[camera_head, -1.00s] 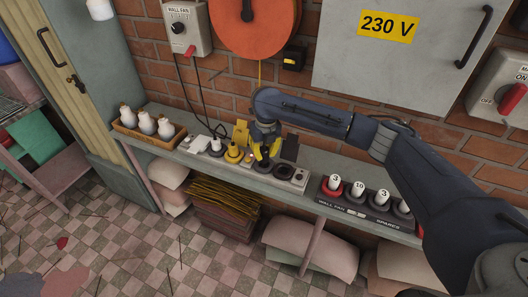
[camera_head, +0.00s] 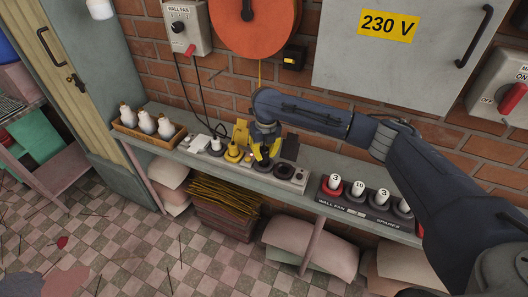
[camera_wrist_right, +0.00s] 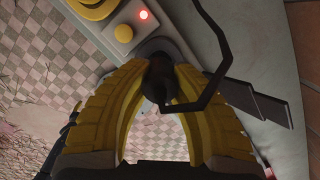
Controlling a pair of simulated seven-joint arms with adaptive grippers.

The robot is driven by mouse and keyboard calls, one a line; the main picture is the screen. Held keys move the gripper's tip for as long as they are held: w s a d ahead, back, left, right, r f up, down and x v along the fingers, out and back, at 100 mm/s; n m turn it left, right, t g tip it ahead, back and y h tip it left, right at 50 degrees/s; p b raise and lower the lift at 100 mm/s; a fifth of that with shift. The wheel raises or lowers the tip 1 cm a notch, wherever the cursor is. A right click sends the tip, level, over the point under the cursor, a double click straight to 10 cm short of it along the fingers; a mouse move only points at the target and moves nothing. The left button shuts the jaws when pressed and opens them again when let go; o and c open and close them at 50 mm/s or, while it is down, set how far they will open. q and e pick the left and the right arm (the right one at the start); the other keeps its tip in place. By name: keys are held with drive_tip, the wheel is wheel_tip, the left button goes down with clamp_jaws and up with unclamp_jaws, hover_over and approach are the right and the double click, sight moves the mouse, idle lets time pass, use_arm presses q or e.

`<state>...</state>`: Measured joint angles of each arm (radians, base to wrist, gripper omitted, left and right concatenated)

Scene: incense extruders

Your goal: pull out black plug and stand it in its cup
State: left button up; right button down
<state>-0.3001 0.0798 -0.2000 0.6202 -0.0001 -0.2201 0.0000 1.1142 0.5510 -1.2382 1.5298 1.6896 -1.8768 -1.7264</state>
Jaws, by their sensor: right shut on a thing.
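My right gripper (camera_head: 264,162) reaches down to the strip of sockets on the shelf, its yellow fingers around a black plug. In the right wrist view, the black plug (camera_wrist_right: 163,78) sits between the two fingers, and the gripper (camera_wrist_right: 165,90) is shut on it. A thin dark bent cord or rod shows in front of the plug and runs up past it. The plug's lower end looks to be at the strip; whether it is still seated I cannot tell. A dark round holder (camera_head: 284,171) lies just right of the fingers; whether it is the plug's cup I cannot tell.
A yellow plug (camera_head: 233,153) and a white plug (camera_head: 215,146) stand left of the gripper. A wooden tray (camera_head: 126,129) of white bottles is farther left. The brick wall is close behind.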

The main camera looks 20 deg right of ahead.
drive_tip(key=shift+f, duration=1.2)
drive_tip(key=c, duration=1.1)
unclamp_jaws()
drive_tip(key=shift+c, duration=0.2)
